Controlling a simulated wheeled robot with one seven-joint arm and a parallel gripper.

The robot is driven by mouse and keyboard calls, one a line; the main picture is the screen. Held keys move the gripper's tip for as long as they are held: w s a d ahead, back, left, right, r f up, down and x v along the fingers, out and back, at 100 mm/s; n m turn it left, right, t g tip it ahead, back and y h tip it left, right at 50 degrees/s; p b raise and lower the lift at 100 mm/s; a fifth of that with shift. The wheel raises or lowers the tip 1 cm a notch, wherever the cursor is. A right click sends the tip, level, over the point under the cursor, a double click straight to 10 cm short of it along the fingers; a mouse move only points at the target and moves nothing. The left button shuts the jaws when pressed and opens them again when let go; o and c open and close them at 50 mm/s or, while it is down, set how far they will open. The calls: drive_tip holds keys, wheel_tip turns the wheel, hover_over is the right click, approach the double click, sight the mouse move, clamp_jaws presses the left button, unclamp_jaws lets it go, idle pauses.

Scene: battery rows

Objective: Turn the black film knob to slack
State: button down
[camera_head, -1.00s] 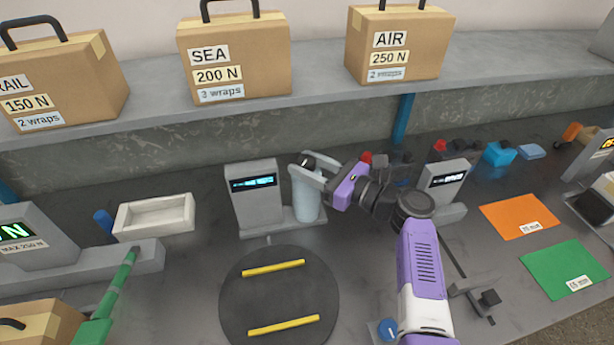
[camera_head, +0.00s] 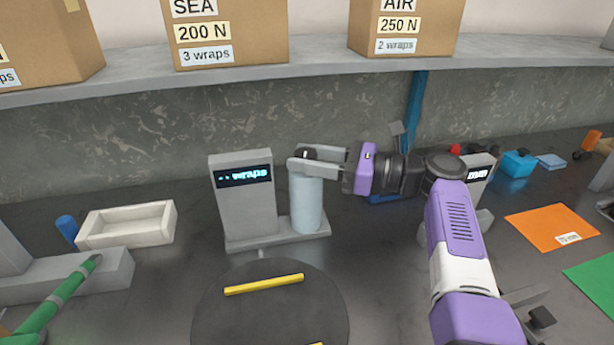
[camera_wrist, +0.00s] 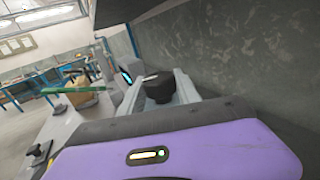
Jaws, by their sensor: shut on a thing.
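The black film knob (camera_wrist: 159,88) sits between the two fingers of my gripper in the wrist view, with a pale mark on its top. In the head view the knob (camera_head: 309,154) shows on top of the pale blue film roll (camera_head: 307,204), mostly covered by the grey fingers. My gripper (camera_head: 308,162) reaches in from the right, level, and is shut on the knob. The roll stands upright beside a grey film unit (camera_head: 240,194) with a lit screen (camera_head: 244,176); its text is too small to read surely.
A dark round turntable (camera_head: 215,318) with yellow strips lies in front. A pale tray (camera_head: 125,224) and a green bar (camera_head: 55,301) are at the left. A shelf (camera_head: 290,72) with cartons runs above the back. A second grey unit (camera_head: 483,165) stands behind my arm.

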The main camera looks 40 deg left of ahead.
drive_tip(key=shift+r+n+g+b, duration=0.1)
drive_tip(key=shift+n+g+b, duration=0.3)
drive_tip(key=shift+b, duration=1.05)
drive_tip(key=c, duration=1.1)
unclamp_jaws()
drive_tip(key=shift+a, duration=0.1)
drive_tip(key=shift+c, duration=0.2)
drive_tip(key=shift+r+m+t+p, duration=0.2)
drive_tip(key=shift+m+t+p, duration=0.2)
drive_tip(key=shift+p, duration=1.7)
drive_tip(key=m+t+p, duration=0.1)
drive_tip(key=p, duration=0.5)
drive_tip(key=m+t+p, duration=0.1)
drive_tip(key=t+p, duration=0.1)
drive_tip(key=p, duration=0.3)
drive_tip(key=shift+t+y+p, duration=0.3)
drive_tip(key=shift+y+p, duration=0.1)
drive_tip(key=m+t+p, duration=0.2)
drive_tip(key=t+p, duration=0.1)
drive_tip(key=p, duration=0.4)
drive_tip(key=shift+s+m+t, duration=0.1)
drive_tip(key=shift+m+t, duration=0.3)
